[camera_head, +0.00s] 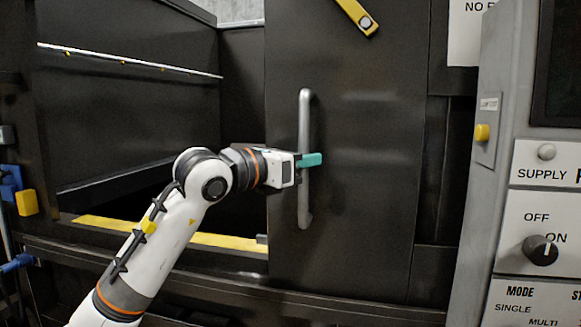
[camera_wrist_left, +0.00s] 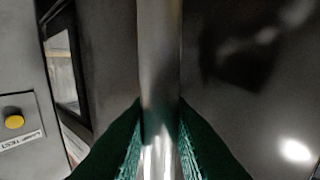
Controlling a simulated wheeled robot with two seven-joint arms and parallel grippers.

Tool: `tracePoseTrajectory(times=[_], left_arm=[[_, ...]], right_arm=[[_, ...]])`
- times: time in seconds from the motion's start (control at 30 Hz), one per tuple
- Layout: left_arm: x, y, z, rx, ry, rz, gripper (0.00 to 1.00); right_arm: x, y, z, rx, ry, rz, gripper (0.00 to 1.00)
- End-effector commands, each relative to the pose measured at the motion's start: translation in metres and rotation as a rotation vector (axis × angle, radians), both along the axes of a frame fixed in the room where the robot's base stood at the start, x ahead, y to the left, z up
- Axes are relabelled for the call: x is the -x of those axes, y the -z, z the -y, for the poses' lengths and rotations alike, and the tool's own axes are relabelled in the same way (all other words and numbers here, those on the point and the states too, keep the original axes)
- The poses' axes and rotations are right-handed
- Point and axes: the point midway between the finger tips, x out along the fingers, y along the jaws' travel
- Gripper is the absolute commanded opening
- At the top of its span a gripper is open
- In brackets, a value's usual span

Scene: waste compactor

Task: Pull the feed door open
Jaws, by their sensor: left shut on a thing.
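The feed door (camera_head: 375,130) is a dark, flat panel in the middle right of the head view. A dark opening shows to its left. Its silver vertical bar handle (camera_head: 304,110) is on the left part of the panel. My left gripper (camera_head: 310,160) is at about mid-height on the handle. In the left wrist view the handle (camera_wrist_left: 160,60) runs between the two green fingers (camera_wrist_left: 160,150), which are shut on it. The fingers hide a small part of the bar. My right gripper does not show.
A yellow sill strip (camera_head: 215,240) runs along the opening's lower edge. A grey control panel (camera_head: 545,150) with a black knob (camera_head: 540,249) stands at the right. A yellow button (camera_head: 482,133) is on its side. A yellow bar (camera_head: 356,15) is at the door's top.

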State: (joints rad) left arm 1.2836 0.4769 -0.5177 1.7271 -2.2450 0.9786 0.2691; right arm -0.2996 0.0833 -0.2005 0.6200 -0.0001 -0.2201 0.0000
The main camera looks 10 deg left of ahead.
Motion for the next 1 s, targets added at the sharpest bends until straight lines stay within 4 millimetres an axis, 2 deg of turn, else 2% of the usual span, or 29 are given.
tracePoseTrajectory(times=[0.2,0.6,0.63,0.73,1.0], left_arm=[[0.0006,0.0004,0.0098,0.001,0.002,0.001,0.0],[0.0007,-0.0005,0.0106,0.002,0.002,0.001,0.0],[0.0007,-0.0005,0.0106,0.002,0.002,0.001,0.23],[0.0006,-0.0005,0.0104,0.002,0.002,0.001,0.38],[0.0011,-0.0003,0.0096,0.001,0.001,0.002,0.38]], right_arm=[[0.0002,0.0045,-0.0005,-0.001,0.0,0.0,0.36],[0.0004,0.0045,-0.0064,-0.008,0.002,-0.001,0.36],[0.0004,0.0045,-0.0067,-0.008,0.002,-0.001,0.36],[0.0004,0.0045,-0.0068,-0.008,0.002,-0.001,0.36],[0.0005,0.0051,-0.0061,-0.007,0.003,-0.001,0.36]])
